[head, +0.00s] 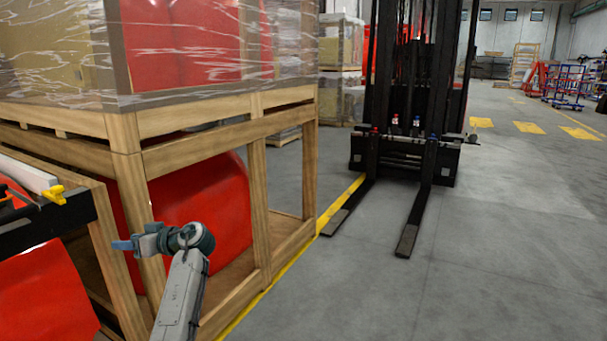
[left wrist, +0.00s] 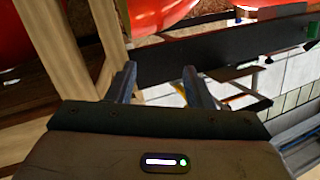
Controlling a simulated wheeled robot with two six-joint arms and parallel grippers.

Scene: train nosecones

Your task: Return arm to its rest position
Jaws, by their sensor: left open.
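My left arm comes up from the bottom of the head view, and its gripper (head: 122,245) points left in front of a wooden crate post. In the left wrist view the two fingers of the left gripper (left wrist: 158,82) stand apart with nothing between them, so it is open and empty. Beyond the fingers is a dark beam (left wrist: 220,48). My right gripper is not in view.
A wooden crate (head: 200,150) holding a red nosecone (head: 195,215) stands close to the left arm. A wrapped crate (head: 200,45) sits on top. A dark ledge (head: 45,225) is at left. A forklift (head: 410,110) stands beyond, with open grey floor (head: 500,260) at right.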

